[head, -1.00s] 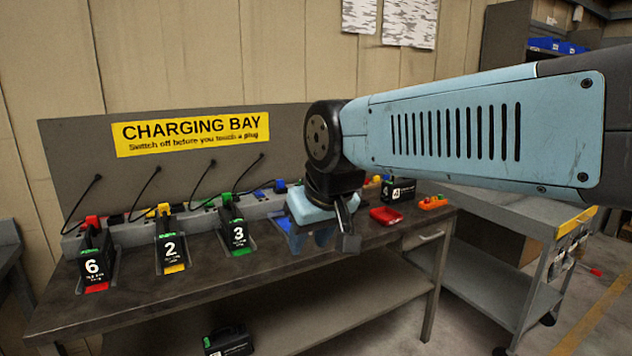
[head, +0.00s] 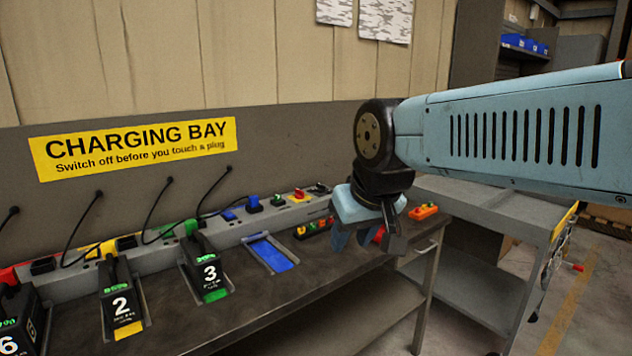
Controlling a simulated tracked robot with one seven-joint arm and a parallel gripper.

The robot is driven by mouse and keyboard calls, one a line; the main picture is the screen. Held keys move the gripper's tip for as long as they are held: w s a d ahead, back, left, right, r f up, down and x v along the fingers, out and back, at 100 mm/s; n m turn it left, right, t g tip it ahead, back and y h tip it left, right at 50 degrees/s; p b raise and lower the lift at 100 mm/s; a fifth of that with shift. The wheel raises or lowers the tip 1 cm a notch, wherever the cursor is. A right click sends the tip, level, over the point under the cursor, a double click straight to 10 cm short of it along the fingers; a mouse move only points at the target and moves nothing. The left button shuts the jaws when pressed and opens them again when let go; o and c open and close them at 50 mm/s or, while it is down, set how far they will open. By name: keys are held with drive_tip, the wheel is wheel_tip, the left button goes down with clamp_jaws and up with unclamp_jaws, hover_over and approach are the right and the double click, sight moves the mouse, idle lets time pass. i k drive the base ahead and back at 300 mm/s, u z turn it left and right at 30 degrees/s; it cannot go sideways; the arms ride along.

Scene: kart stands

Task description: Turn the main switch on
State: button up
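A red rotary knob on a yellow plate (head: 299,195), which looks like the main switch, sits at the right end of the grey charging strip (head: 150,262) against the back board. Its exact setting is too small to read. A green part (head: 279,200) and a dark part (head: 319,188) flank it on the strip. My gripper (head: 354,240) points down over the right part of the bench, to the right of the knob and apart from it.
Battery 2 (head: 120,305), battery 3 (head: 208,270) and battery 6 (head: 14,325) stand in bays; the blue bay (head: 270,252) is empty. A box with coloured buttons (head: 314,227) and an orange item (head: 423,211) lie on the bench (head: 290,290). A grey cart (head: 490,205) stands right.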

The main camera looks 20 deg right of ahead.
sight(299, 195)
drive_tip(key=z, duration=0.35)
drive_tip(key=i, duration=1.35)
drive_tip(key=u, duration=0.15)
